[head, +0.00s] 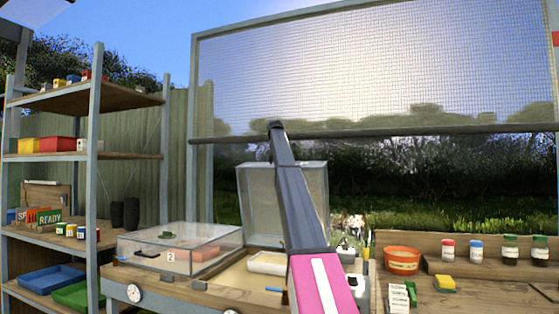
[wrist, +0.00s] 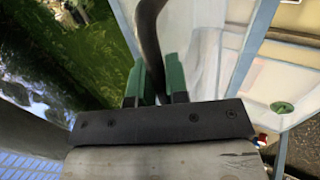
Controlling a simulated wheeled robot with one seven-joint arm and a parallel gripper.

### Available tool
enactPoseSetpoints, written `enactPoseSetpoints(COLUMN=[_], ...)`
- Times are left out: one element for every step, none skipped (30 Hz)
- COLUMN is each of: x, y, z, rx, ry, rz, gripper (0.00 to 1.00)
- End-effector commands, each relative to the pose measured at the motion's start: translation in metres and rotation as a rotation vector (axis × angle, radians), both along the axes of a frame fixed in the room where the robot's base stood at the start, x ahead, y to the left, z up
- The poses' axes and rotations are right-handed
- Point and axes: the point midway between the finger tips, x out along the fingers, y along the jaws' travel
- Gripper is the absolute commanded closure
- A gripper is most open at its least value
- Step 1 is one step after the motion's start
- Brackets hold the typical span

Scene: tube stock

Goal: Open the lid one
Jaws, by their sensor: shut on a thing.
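A clear framed lid (head: 262,200) stands upright, raised over the open right-hand compartment in the middle of the bench. Its number is not visible, but the closed lid beside it (head: 190,240) is marked 2. In the wrist view the green fingertips of my gripper (wrist: 154,85) are shut on a dark curved handle (wrist: 150,35), with clear panels (wrist: 200,45) beside it. In the head view my arm crosses in front of the raised lid and hides part of it, the handle and the gripper.
A white tray (head: 268,262) lies in the open compartment. A shelf rack (head: 95,160) stands at the left. A mesh screen (head: 370,75) stands behind.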

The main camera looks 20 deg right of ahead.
Motion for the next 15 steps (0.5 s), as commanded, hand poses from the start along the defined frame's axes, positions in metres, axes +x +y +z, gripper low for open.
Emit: enactPoseSetpoints(x=[0.0003, 0.0004, 0.0004, 0.0004, 0.0004, 0.0004, 0.0003, 0.0003, 0.0003, 0.0003, 0.0003, 0.0004, 0.0003, 0.0002, 0.0002], y=[-0.0007, -0.0009, -0.0010, -0.0010, -0.0010, -0.0010, -0.0010, -0.0010, -0.0010, -0.0010, -0.0010, -0.0009, -0.0010, -0.0009, -0.0008], z=[0.0000, 0.0000, 0.0000, 0.0000, 0.0000, 0.0000, 0.0000, 0.0000, 0.0000, 0.0000, 0.0000, 0.0000, 0.0000, 0.0001, 0.0001], rx=[0.001, 0.001, 0.001, 0.001, 0.001, 0.001, 0.001, 0.001, 0.001, 0.001, 0.001, 0.001, 0.001, 0.001, 0.001], ry=[-0.001, -0.001, -0.001, -0.001, -0.001, -0.001, -0.001, -0.002, -0.002, -0.002, -0.002, -0.001, -0.001, -0.001, -0.001], rz=[-0.005, -0.005, -0.005, -0.005, -0.005, -0.005, -0.005, -0.005, -0.005, -0.005, -0.005, -0.005, -0.005, -0.005, -0.005], gripper=[1.00, 1.00, 1.00, 1.00, 1.00, 1.00, 1.00, 1.00, 1.00, 1.00, 1.00, 1.00, 0.76, 0.66, 0.61])
